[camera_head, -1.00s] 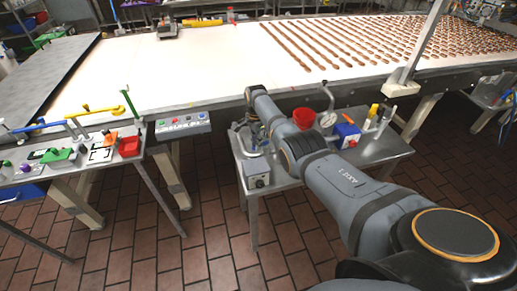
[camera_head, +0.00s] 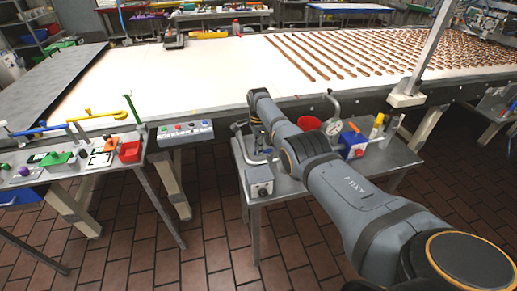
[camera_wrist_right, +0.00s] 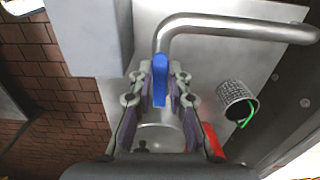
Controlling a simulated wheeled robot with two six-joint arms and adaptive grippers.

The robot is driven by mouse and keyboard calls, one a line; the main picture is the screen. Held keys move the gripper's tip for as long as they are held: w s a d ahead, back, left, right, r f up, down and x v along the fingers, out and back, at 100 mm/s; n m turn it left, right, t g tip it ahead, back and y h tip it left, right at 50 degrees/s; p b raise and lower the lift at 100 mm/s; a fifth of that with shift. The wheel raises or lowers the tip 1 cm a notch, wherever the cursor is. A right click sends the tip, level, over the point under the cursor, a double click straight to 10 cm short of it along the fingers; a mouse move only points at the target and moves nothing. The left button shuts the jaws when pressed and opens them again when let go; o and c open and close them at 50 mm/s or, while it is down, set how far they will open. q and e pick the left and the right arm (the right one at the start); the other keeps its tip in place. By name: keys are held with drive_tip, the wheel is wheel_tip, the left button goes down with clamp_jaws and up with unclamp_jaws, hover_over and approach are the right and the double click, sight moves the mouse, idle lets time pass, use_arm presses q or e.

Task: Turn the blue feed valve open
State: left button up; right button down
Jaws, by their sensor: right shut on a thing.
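The blue feed valve handle (camera_wrist_right: 159,92) stands between the fingers of my right gripper (camera_wrist_right: 161,72) in the right wrist view. The fingers are shut on it from both sides. The handle lies by the bend of a grey metal pipe (camera_wrist_right: 235,22). In the head view, my right arm reaches to the left end of the small steel table (camera_head: 285,188), beside the bent pipe. I cannot make out the blue handle there. My left gripper is not in view.
A grey box (camera_head: 259,181) stands at the table's front left corner. A red funnel-like cup (camera_head: 309,123), a gauge (camera_head: 333,126) and a blue box (camera_head: 352,141) stand farther right. A long white conveyor (camera_head: 200,80) runs behind. A control panel (camera_head: 186,131) hangs on its front.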

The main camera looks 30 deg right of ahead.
drive_tip(key=c, duration=1.3)
unclamp_jaws()
wheel_tip(320, 180, up, 12)
drive_tip(key=shift+r, duration=0.1)
